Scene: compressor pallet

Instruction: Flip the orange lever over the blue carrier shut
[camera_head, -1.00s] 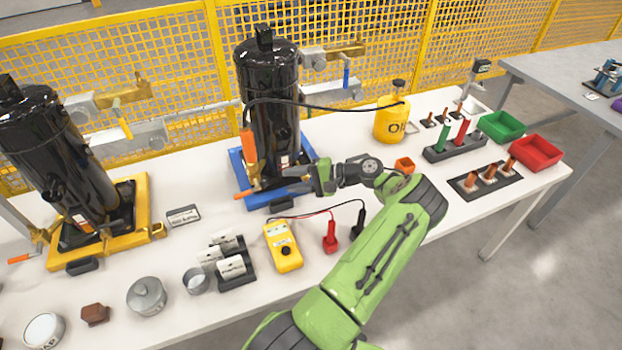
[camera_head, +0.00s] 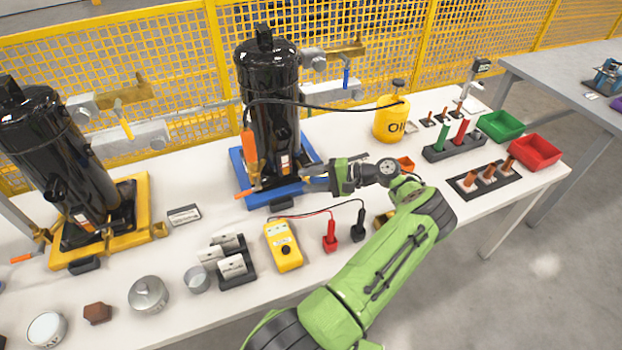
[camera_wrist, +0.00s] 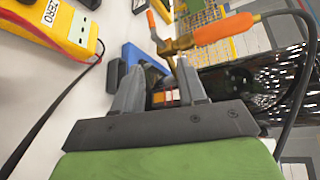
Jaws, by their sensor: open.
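The blue carrier (camera_head: 241,181) lies on the white table under the middle black compressor (camera_head: 270,105). A low orange lever (camera_head: 245,194) points left at the carrier's front left edge. Its orange tip also shows in the wrist view (camera_wrist: 151,20), beside brass parts. A separate upright orange handle (camera_head: 249,146) with a black cable stands against the compressor; it is large in the wrist view (camera_wrist: 222,28). My gripper (camera_head: 313,178) is open and empty, right of the compressor's base and apart from the lever. Its fingers partly hide the compressor's foot in the wrist view (camera_wrist: 160,78).
A yellow meter (camera_head: 284,246) with red and black leads lies in front of the carrier. A yellow carrier (camera_head: 143,205) with another compressor stands at left. A yellow oil can (camera_head: 390,122) stands behind my arm. Yellow mesh fencing (camera_head: 180,50) runs along the back.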

